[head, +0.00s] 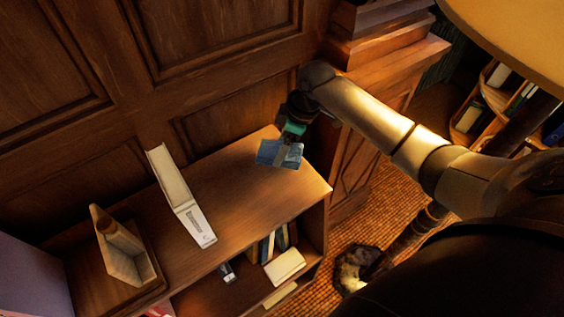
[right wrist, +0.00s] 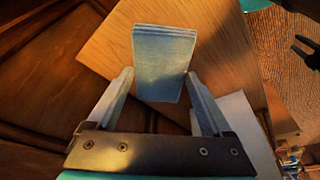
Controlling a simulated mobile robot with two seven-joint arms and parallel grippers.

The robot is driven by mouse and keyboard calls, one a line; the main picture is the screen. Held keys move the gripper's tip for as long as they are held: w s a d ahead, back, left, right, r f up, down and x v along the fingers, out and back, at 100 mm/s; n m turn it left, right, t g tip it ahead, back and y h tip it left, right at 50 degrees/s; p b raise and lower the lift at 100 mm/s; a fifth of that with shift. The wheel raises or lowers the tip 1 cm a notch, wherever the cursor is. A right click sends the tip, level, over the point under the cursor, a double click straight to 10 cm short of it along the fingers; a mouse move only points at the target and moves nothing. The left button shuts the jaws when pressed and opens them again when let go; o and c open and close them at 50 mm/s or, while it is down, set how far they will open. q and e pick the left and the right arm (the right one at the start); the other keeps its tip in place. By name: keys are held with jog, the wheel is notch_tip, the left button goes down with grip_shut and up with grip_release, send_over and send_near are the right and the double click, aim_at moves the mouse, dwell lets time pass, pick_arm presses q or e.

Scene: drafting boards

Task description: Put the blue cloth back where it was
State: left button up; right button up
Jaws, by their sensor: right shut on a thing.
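The blue cloth (head: 268,152) is a small folded rectangle at the back right end of the wooden cabinet top (head: 235,195). My right gripper (head: 284,151) reaches down from the right and is shut on it. In the right wrist view the cloth (right wrist: 165,62) sits between the two fingers of the gripper (right wrist: 159,82), its layered folded edge pointing away. I cannot tell whether the cloth touches the wood or hangs just above it.
A white binder (head: 176,182) lies across the middle of the cabinet top. A wooden holder (head: 122,250) stands at the left. Books (head: 270,245) fill part of the open shelf below. Wood panelling rises behind, and the top between binder and cloth is clear.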

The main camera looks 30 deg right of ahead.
jog(key=shift+f, duration=3.5)
jog(key=shift+f+b, duration=0.1)
jog(key=shift+b, duration=0.2)
jog(key=o, duration=1)
jog(key=p+v, duration=0.1)
jog(key=v, duration=1.1)
